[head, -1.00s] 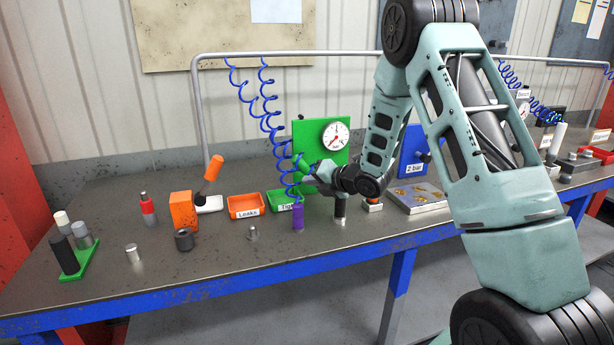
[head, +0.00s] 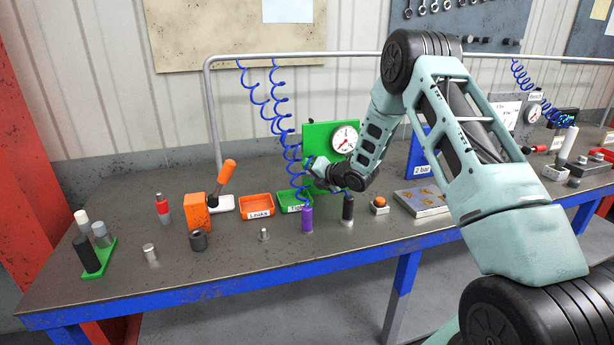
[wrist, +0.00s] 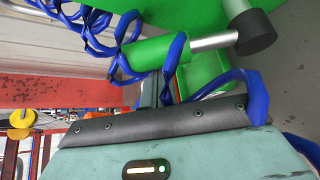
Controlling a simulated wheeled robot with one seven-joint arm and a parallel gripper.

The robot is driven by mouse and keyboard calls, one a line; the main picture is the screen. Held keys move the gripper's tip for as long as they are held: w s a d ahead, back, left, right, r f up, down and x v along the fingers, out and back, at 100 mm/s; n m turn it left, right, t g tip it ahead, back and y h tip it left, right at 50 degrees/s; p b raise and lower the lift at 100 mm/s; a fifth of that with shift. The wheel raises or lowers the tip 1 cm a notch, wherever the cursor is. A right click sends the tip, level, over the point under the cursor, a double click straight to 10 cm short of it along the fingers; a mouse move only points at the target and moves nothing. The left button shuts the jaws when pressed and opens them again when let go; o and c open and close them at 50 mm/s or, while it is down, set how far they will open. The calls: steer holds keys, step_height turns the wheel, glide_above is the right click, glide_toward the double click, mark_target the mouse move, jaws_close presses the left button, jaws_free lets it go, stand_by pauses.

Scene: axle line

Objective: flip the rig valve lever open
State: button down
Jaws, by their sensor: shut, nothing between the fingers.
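In the wrist view a lever with a green grip (wrist: 150,54), a silver rod and a black hub (wrist: 257,32) sits in front of a green surface. I take it for the rig valve lever. In the head view the green panel (head: 317,132) with a round gauge (head: 344,138) stands on the bench. My gripper (head: 314,168) is in front of the panel's lower left part, close to the blue coiled hose. It is shut and empty. Its fingertips are hard to make out, so I cannot tell whether they touch the lever. The lever is not clear in the head view.
The blue coiled hose (head: 291,150) hangs to a purple cylinder (head: 306,218) and crosses close in front of my wrist camera. A black post (head: 347,208), an orange tray (head: 257,206), a green tray (head: 287,203) and an orange block with a lever (head: 198,213) stand nearby.

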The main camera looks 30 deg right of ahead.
steer(key=shift+s+d+r+m+t+b, duration=0.15)
steer(key=shift+d+r+m+t+b, duration=0.2)
steer(key=shift+b, duration=0.5)
steer(key=s+d+r+m+t+y+b, duration=0.2)
steer(key=d+m+t+b, duration=0.2)
steer(key=b, duration=0.9)
steer(key=d+m, duration=0.3)
steer(key=shift+r+y, duration=0.25)
steer(key=shift+y, duration=0.15)
steer(key=shift+t, duration=0.25)
